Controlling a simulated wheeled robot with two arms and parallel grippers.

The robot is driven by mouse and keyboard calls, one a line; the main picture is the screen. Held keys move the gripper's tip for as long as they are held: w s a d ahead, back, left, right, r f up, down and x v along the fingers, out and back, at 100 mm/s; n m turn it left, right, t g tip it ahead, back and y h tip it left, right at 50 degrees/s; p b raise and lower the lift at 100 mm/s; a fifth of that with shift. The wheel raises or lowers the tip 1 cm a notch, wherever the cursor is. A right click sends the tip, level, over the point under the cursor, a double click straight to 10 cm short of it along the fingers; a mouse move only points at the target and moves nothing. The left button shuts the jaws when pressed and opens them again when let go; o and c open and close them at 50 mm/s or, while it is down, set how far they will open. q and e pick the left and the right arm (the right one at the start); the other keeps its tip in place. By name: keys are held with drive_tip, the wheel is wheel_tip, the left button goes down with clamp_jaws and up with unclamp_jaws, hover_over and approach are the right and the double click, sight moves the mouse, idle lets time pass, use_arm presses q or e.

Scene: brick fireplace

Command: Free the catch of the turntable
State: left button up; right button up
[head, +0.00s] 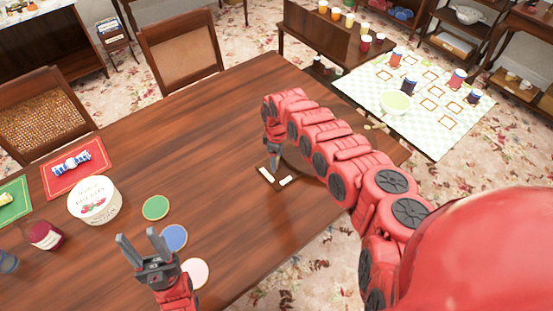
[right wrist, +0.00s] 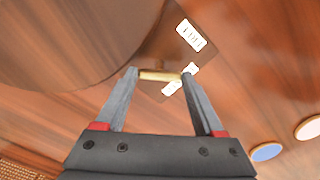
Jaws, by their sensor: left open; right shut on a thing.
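The turntable is a brown wooden disc at the upper left of the right wrist view (right wrist: 75,40); in the head view my right arm hides most of it. Its catch, a small brass-coloured bar (right wrist: 160,76), lies between my right fingertips. A dark wooden plate with two white labels (right wrist: 191,36) is beside the disc; I cannot read the lettering surely. My right gripper (head: 274,164) is shut on the catch, just above the plate; it also shows in the right wrist view (right wrist: 160,77).
A white round tub (head: 95,200), a red jar (head: 46,235) and a red mat (head: 75,168) are further left. The table's middle (head: 205,140) is clear. Chairs stand behind.

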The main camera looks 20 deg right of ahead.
drive_tip(key=n+b, duration=0.1)
drive_tip(key=n, duration=0.1)
drive_tip(key=n+b, duration=0.1)
drive_tip(key=shift+f+n, duration=0.2)
drive_tip(key=shift+n, duration=0.2)
drive_tip(key=shift+n+b, duration=0.5)
drive_tip(key=shift+n, duration=0.4)
drive_tip(key=n+b, duration=0.2)
drive_tip(key=n, duration=0.3)
drive_tip(key=shift+r, duration=0.15)
drive_tip(key=o, duration=1.4)
drive_tip(key=shift+r, duration=0.15)
